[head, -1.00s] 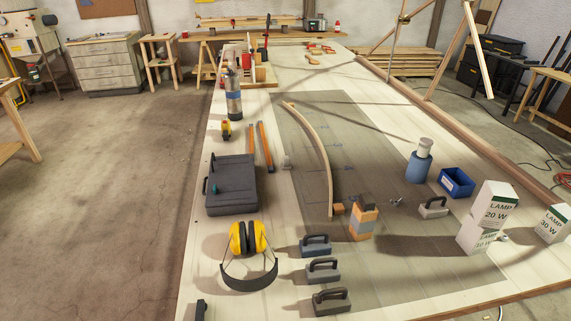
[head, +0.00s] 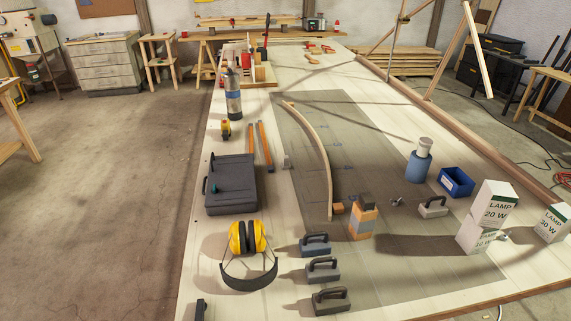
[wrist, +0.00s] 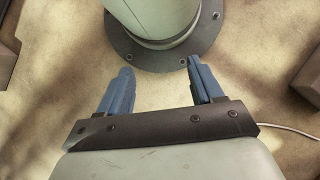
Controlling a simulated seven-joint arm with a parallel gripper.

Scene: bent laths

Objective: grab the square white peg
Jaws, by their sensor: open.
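I cannot make out a square white peg for certain in either view. My gripper (wrist: 160,68) shows only in the wrist view. Its two blue fingers are wide apart with nothing between them. It is over a tan floor-like surface, apart from the table things. My gripper does not show in the head view.
The long table (head: 240,300) holds a dark case (head: 231,183), yellow earmuffs (head: 248,240), several handled blocks (head: 322,268), an orange-and-grey block stack (head: 363,222), a blue bottle (head: 419,165), a blue bin (head: 456,182) and lamp boxes (head: 494,205). The far middle is fairly clear.

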